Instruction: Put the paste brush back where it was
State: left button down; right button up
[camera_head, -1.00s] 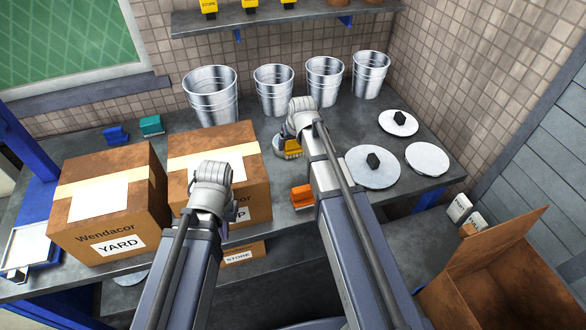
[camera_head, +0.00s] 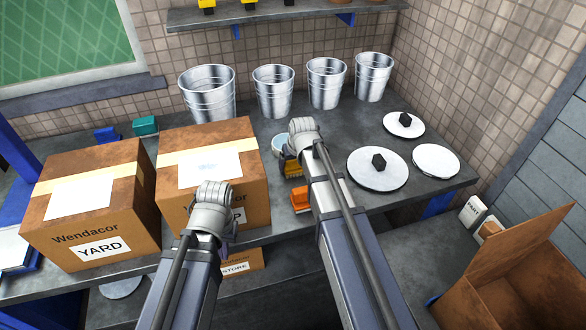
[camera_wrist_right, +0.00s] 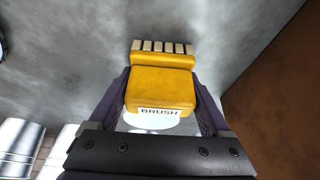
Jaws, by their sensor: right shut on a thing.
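The paste brush (camera_wrist_right: 160,88) is a yellow block with a row of pale and dark bristles and a "BRUSH" label. In the right wrist view my right gripper (camera_wrist_right: 163,100) is shut on it, one dark finger on each side. In the head view the brush (camera_head: 292,168) shows partly behind my right wrist, over the bench. A round pale-blue dish (camera_head: 279,143) sits just behind it, partly hidden. My left gripper (camera_head: 213,205) is over the front of the taped box; its fingers are hidden behind its wrist.
Two cardboard boxes, the YARD box (camera_head: 92,215) and the taped box (camera_head: 240,155), stand at left. An orange block (camera_head: 300,200) lies near the bench's front edge. Several metal pails (camera_head: 274,92) stand behind; lids (camera_head: 377,170) lie at right. An open carton (camera_head: 520,260) is lower right.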

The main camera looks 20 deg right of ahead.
jog(key=shift+f, duration=0.15)
jog(key=o, duration=1)
jog(key=p+v, duration=1.1)
jog(key=v, duration=0.1)
jog(key=shift+r, duration=0.3)
jog(key=shift+f, duration=0.1)
